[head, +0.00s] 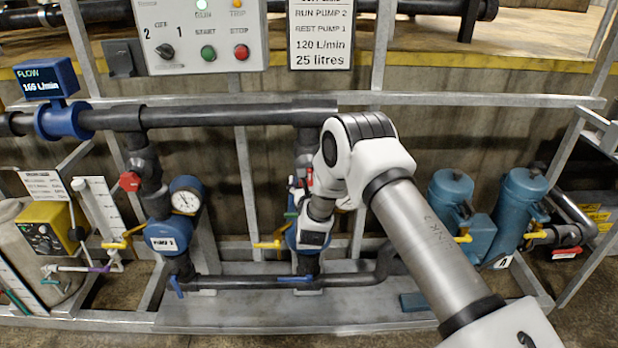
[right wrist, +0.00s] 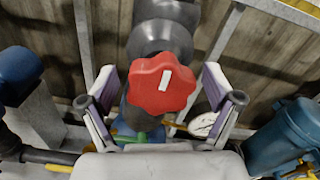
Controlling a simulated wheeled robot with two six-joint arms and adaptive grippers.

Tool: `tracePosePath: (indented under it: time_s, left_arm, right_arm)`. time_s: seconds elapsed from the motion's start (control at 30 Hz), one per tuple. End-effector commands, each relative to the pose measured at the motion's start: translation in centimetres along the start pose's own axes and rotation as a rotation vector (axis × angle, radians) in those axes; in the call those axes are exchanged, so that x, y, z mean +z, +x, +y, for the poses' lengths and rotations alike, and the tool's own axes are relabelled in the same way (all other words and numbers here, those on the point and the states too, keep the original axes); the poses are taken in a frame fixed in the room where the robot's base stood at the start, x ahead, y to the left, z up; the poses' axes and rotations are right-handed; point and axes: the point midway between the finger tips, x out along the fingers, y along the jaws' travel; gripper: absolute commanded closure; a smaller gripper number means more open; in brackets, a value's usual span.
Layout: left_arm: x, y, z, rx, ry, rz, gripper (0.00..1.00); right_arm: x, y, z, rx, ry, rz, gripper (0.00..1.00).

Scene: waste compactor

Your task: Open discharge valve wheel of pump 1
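A red lobed valve wheel (right wrist: 162,83) with a white mark sits on a dark pipe fitting in the right wrist view. The two fingers of my right gripper (right wrist: 160,92) stand open on either side of it, with visible gaps. In the head view my right gripper (head: 301,188) is at the riser of the right-hand blue pump (head: 308,238), largely hidden by my arm. Only a sliver of red shows there. The left-hand pump (head: 167,235) has its own red wheel (head: 130,181). My left gripper is not in view.
A black header pipe (head: 220,115) runs above the pumps, with a blue flow meter (head: 57,118) at its left. A pressure gauge (right wrist: 203,124) is close to the right finger. Yellow handles (head: 268,244), frame posts and blue canisters (head: 520,205) stand nearby.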

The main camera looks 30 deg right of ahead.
Motion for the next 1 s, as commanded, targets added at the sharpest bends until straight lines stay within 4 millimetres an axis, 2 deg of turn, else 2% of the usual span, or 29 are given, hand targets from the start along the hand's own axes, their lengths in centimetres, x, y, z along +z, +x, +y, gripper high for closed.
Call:
tracePosePath:
  time_s: [0.03,0.13,0.63,1.0]
  left_arm:
    - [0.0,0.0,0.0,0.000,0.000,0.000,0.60]
    - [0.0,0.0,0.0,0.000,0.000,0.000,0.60]
    - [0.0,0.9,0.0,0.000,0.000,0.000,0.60]
    - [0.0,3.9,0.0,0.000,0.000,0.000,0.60]
  right_arm:
    - [0.0,0.0,0.0,0.000,0.000,0.000,0.33]
    - [0.0,0.0,0.0,0.000,0.000,0.000,0.69]
    - [-0.1,0.0,0.1,0.000,-0.059,-0.002,0.69]
    - [-0.4,0.0,0.2,-0.001,-0.318,-0.003,0.69]
